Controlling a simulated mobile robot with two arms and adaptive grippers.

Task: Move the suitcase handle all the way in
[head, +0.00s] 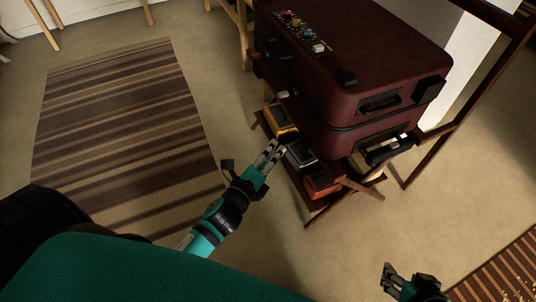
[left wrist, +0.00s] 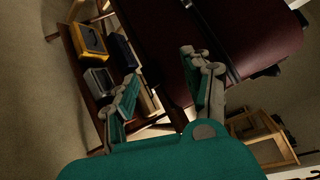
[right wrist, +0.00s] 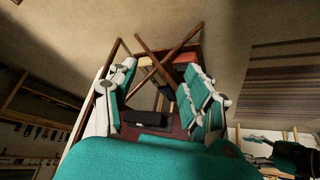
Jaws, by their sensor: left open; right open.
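The dark red suitcase (head: 395,55) lies flat on a wooden rack in the head view. A black handle (head: 380,103) is on its near side, close against the shell. Which part is the task's handle, and how far out it is, I cannot tell. My left gripper (head: 270,152) is open and empty, left of the suitcase's lower edge; the suitcase's dark red side fills the top of the left wrist view (left wrist: 160,30). My right gripper (head: 402,284) is open at the bottom edge, well apart from the suitcase. The right wrist view shows a black handle (right wrist: 146,118) between its fingers.
The rack's shelf holds a yellow box (head: 281,118), a grey box (head: 300,155) and an orange box (head: 322,184). Its crossed legs (head: 345,183) stick out below. A wooden frame (head: 450,120) stands at right. A striped rug (head: 120,130) and bare carpet lie left.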

